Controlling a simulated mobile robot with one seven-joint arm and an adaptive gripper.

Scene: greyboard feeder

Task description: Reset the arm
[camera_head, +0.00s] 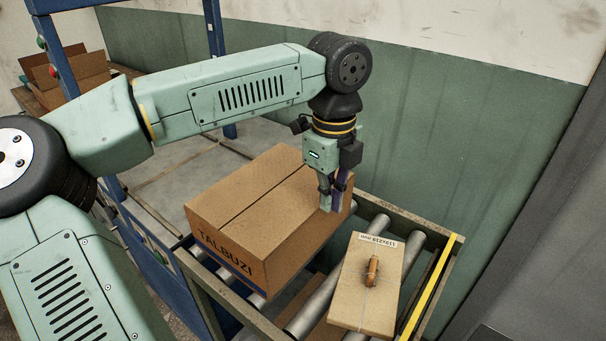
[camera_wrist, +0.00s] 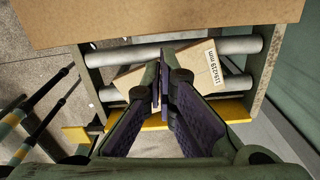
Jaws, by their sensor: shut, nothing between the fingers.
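My gripper (camera_head: 331,207) points down beside the right end of a large closed cardboard box (camera_head: 250,215) marked TALBUZI. Its fingers are shut with nothing between them. I cannot tell whether they touch the box. In the wrist view my gripper's fingers (camera_wrist: 161,88) come together in front of a smaller tan package, and the large box (camera_wrist: 150,20) fills the top. My arm reaches across from the left, bent at the elbow above the box.
The smaller flat package (camera_head: 367,290), with a printed label and a brown handle-like piece, lies on the roller conveyor (camera_head: 304,316). A yellow strip (camera_head: 432,287) edges the conveyor. A blue frame (camera_head: 218,50) stands behind. An open carton (camera_head: 75,75) sits at the far left.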

